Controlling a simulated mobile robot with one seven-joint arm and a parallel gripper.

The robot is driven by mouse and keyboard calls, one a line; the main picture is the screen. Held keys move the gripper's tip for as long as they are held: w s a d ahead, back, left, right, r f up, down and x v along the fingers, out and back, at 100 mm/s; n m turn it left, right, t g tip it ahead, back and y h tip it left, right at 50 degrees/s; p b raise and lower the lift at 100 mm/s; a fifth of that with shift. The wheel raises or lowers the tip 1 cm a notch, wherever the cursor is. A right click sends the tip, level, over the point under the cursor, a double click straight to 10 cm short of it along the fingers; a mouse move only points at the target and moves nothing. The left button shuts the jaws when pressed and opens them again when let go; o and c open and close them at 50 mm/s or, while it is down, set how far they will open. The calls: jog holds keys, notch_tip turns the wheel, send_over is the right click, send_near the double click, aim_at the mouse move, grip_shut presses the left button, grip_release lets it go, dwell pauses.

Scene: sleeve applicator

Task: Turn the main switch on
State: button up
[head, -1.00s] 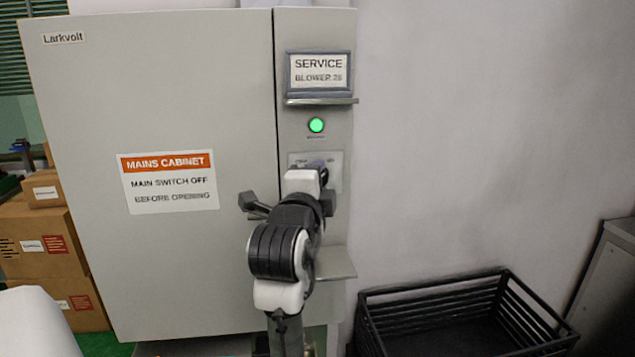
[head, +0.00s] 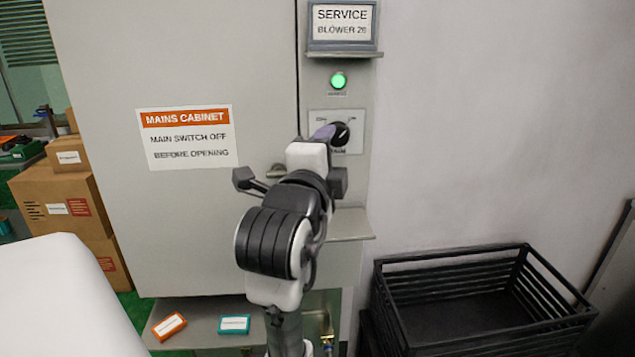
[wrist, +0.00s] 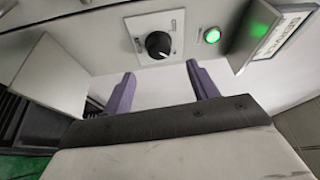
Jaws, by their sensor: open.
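The main switch is a black rotary knob (head: 341,134) on a pale plate on the cabinet's narrow right panel. In the wrist view the knob (wrist: 158,44) shows whole, with marks around it too small to read. My gripper (wrist: 159,78) is open and empty, with its two purple fingers apart. The knob lies ahead of the gap between them, with no contact visible. In the head view my gripper (head: 324,133) overlaps the plate's left side, and my wrist hides most of it.
A lit green lamp (head: 338,80) sits above the switch, under the service sign (head: 342,22) and its ledge. A second ledge (head: 350,226) juts out below. A cabinet door handle (head: 277,171) is left of my wrist. A black crate (head: 480,300) stands at lower right.

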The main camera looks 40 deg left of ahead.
jog(key=b+v, duration=0.1)
jog(key=v, duration=0.5)
jog(key=shift+s, duration=0.2)
jog(key=shift+d, duration=0.1)
